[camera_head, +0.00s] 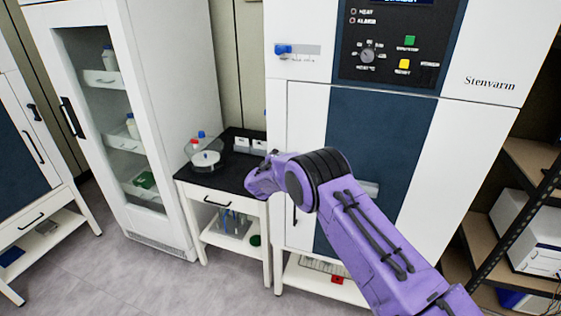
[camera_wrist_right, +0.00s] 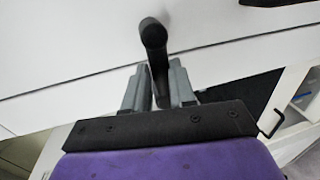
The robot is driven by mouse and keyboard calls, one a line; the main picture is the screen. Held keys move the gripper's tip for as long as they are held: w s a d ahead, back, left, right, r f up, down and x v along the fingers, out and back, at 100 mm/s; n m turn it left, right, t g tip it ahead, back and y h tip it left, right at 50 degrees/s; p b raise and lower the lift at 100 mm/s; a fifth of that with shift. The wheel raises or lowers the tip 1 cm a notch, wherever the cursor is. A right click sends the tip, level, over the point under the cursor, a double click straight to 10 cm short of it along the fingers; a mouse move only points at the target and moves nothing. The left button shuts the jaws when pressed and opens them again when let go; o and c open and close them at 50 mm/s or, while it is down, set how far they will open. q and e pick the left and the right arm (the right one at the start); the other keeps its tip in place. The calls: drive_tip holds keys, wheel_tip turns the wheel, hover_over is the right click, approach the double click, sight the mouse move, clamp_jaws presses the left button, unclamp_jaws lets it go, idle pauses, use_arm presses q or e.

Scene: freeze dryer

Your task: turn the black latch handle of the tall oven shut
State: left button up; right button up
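The tall oven (camera_head: 305,120) is white with a dark blue door panel and a control panel above it. My right arm crosses in front of the door in the head view and hides its latch area and the gripper's fingertips. In the right wrist view, the black latch handle (camera_wrist_right: 153,38) stands out from a white surface. My right gripper (camera_wrist_right: 160,82) has its two grey fingers on either side of the handle, close against it, and looks shut on it. A short dark vertical piece (camera_head: 294,214) shows below my wrist at the door's left edge. My left gripper is out of view.
A small black-topped table (camera_head: 228,180) with a clear round container (camera_head: 206,160) stands close left of the oven. A white glass-fronted cabinet (camera_head: 175,80) stands further left. Shelving with a white box (camera_head: 525,235) is at the right. Open floor lies at front left.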

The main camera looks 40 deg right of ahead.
drive_tip(key=o, duration=0.3)
drive_tip(key=b+v, duration=0.3)
drive_tip(key=v, duration=0.7)
drive_tip(key=shift+a, duration=0.15)
drive_tip(key=shift+s, duration=0.15)
drive_tip(key=shift+r, duration=0.1)
